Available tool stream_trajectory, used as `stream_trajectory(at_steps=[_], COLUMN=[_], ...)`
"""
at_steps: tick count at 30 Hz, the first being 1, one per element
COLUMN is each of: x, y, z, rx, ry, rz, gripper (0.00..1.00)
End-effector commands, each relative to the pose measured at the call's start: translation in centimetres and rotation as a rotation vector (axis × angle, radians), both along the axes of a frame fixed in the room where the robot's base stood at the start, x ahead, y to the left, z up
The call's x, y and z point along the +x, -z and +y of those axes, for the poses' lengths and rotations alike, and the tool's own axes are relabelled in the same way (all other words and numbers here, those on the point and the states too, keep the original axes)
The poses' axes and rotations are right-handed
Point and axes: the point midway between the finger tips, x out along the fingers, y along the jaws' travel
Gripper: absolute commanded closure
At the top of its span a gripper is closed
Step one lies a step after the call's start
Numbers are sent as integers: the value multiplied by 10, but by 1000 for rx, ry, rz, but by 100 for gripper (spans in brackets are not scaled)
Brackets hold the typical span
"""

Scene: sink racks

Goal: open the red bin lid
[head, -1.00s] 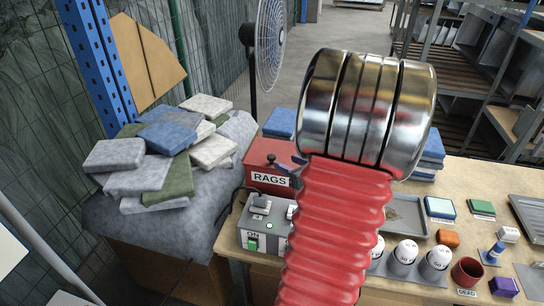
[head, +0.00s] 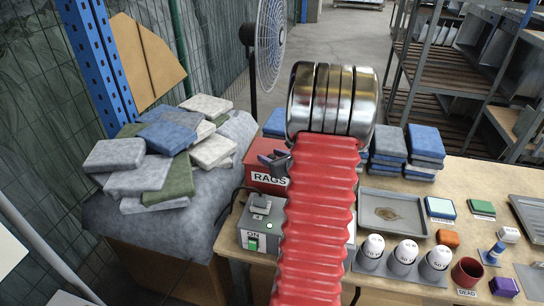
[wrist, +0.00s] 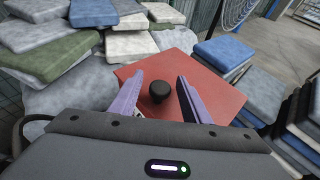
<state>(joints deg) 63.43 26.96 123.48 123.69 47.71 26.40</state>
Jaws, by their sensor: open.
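The red bin (head: 266,179) with a white RAGS label stands on the left end of the bench, partly hidden by my arm. Its red lid (wrist: 215,93) lies flat in the wrist view, with a round black knob (wrist: 160,91) on top. The lid appears closed. My gripper (wrist: 158,84) is open, with one purple-grey finger on each side of the knob. I cannot tell whether either finger touches it. In the head view my gripper (head: 275,160) shows at the bin's top, partly hidden behind my red arm.
A grey switch box (head: 262,222) marked ON stands in front of the bin. Folded cloths (head: 165,140) are heaped to the left. Blue and grey cloth stacks (head: 425,143), a tray (head: 392,212) and several white-topped cups (head: 405,252) lie to the right. A fan (head: 268,45) stands behind.

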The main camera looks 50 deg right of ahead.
Motion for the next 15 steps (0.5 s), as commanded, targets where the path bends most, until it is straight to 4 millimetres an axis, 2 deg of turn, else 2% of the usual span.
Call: stream_trajectory(at_steps=[7, 15], x=[0, 0], y=[0, 0], z=[0, 0], rx=[0, 0], ry=[0, 1], rz=[0, 0], gripper=[58, 77])
